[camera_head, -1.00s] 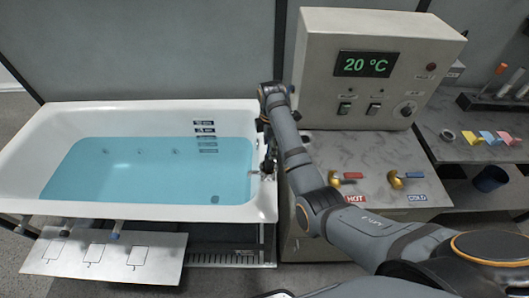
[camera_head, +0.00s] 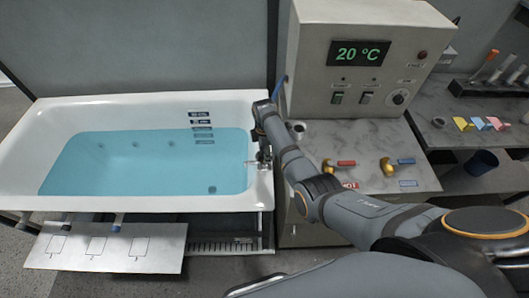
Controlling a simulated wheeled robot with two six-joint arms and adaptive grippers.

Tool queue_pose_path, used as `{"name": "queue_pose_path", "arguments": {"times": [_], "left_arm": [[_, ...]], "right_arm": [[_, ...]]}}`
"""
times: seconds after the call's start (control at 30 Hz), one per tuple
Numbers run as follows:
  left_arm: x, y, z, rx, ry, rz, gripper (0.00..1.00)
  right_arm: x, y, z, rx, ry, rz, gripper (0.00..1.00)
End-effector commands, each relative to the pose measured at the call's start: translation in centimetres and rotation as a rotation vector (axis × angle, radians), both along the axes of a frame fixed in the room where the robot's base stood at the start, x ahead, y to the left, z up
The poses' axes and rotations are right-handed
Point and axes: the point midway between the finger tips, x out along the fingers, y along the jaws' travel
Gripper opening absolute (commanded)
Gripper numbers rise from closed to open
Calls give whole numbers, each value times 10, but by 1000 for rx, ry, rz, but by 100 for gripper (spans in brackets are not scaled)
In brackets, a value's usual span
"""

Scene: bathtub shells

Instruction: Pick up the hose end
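I cannot clearly make out the hose end. A thin blue curved piece (camera_head: 279,88), possibly hose, shows at the left edge of the control box beside my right arm. A small grey round fitting (camera_head: 297,128) stands at the counter's left edge, partly behind the arm; I cannot tell whether it belongs to a hose. My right gripper (camera_head: 264,156) points down at the tub's right rim, close to a small metal fitting there. Its fingers are too small and dark to tell open from shut. My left gripper is not in view.
The white bathtub (camera_head: 90,110) holds blue water. A white panel (camera_head: 105,248) sits in front of it. The control box (camera_head: 350,85) reads 20 °C, above a grey counter (camera_head: 365,150) with red-handled (camera_head: 346,163) and blue-handled (camera_head: 406,161) valves. A dark bin (camera_head: 481,162) stands at right.

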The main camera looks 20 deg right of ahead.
Motion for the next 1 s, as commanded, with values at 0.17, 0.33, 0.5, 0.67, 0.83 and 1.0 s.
{"name": "queue_pose_path", "arguments": {"times": [0.17,0.33,0.5,0.67,0.83,1.0], "left_arm": [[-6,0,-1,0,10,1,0],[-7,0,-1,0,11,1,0],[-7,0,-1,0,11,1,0],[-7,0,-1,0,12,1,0],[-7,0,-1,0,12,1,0],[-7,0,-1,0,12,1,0]], "right_arm": [[0,0,-9,0,0,-1,57],[0,0,-8,0,0,-1,51],[0,0,-8,0,0,0,27],[0,0,-8,0,0,0,6],[0,0,-8,0,-1,0,0],[0,0,-7,0,-1,0,0]]}}
